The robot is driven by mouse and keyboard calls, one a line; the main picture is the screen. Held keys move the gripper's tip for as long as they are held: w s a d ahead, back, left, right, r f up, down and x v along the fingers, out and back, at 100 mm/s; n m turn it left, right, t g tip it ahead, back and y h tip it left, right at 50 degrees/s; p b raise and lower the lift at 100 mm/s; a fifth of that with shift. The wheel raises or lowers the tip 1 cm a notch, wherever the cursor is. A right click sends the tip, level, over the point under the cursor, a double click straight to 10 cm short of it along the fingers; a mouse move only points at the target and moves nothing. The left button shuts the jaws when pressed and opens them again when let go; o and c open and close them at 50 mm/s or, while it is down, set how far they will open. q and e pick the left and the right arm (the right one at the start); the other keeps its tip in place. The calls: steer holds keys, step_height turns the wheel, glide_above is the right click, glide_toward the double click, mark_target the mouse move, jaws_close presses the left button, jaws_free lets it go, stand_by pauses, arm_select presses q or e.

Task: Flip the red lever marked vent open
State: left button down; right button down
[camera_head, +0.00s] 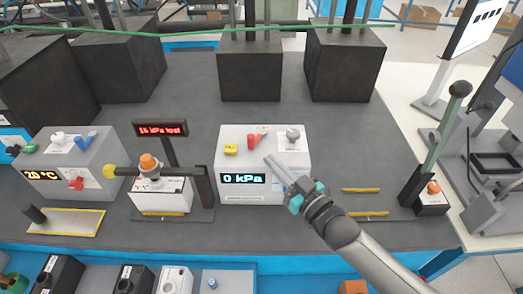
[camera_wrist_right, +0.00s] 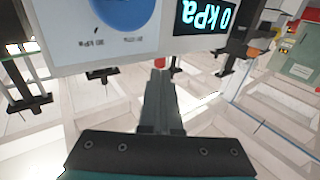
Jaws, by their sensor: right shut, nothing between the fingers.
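A red lever (camera_head: 256,138) stands on the sloped top of the white control box (camera_head: 229,195), between a yellow knob (camera_head: 231,149) and a grey knob (camera_head: 293,134). Its label is too small to read. My right gripper (camera_head: 269,160) is shut and empty, its fingertips in front of the box, below and right of the lever and apart from it in the picture. In the right wrist view the shut fingers (camera_wrist_right: 158,80) point toward the box front, near a blue dial (camera_wrist_right: 122,10) and the display (camera_wrist_right: 205,15). My left gripper is out of view.
The display (camera_head: 243,179) reads "0 kPa". A stand with an orange knob and yellow-tipped arm (camera_head: 150,165) is left of the box. A tall black-knobbed lever (camera_head: 440,130) stands right. Dark blocks (camera_head: 250,75) line the back; grey table (camera_head: 350,150) is free between.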

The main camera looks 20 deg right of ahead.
mark_target(253, 158)
steer(key=x, duration=0.3)
steer(key=shift+w+a, duration=0.15)
steer(key=shift+w, duration=0.2)
steer(key=shift+w+a, duration=0.25)
steer(key=shift+w, duration=0.4)
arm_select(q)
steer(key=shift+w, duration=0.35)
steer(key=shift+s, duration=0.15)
arm_select(e)
steer(key=shift+a, duration=0.1)
steer(key=shift+w+a+r+p, duration=0.1)
steer(key=shift+w+a+p, duration=0.35)
steer(key=shift+a, duration=0.45)
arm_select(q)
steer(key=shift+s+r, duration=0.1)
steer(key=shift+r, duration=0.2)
